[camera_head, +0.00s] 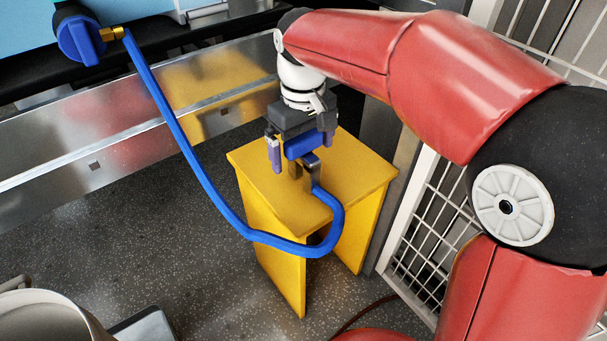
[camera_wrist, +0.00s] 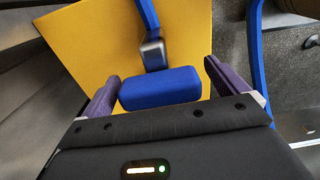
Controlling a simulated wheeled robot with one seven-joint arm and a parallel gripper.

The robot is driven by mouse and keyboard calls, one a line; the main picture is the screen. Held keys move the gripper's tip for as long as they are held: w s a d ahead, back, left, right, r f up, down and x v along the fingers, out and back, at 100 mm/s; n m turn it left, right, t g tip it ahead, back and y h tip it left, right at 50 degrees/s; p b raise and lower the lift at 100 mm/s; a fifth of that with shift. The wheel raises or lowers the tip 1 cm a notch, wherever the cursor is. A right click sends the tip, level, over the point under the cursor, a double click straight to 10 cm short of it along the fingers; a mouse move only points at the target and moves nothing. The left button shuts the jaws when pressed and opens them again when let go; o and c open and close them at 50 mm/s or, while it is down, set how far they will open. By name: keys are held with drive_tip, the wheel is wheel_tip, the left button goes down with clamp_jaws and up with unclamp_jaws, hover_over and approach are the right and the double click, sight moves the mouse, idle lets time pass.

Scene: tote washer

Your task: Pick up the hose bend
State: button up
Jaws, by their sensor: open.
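The hose bend, a blue rounded block (camera_wrist: 160,88) with a grey metal neck (camera_wrist: 153,53), is over the yellow stand in the wrist view. In the head view its blue block (camera_head: 303,146) shows under my gripper, with the neck below it. A blue hose (camera_head: 190,150) runs from the neck, loops over the stand's front edge and rises to the upper left. My gripper (camera_wrist: 163,73) is open, its purple fingers on either side of the blue block. The left finger is close to the block; a gap shows at the right. I cannot tell whether either touches.
The yellow stand (camera_head: 262,190) is on the speckled floor. The hose's far end meets a brass nut (camera_head: 111,34) and blue round fitting (camera_head: 80,40). A metal rail (camera_head: 60,150) is behind, a white mesh fence (camera_head: 430,215) at right, and a pale bin (camera_head: 40,315) at lower left.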

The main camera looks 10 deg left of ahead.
wheel_tip(320, 180, down, 2)
drive_tip(key=shift+f, duration=0.2)
drive_tip(key=c, duration=1.1)
drive_tip(key=shift+r, duration=0.1)
drive_tip(key=shift+c, duration=0.8)
drive_tip(key=shift+r, duration=0.1)
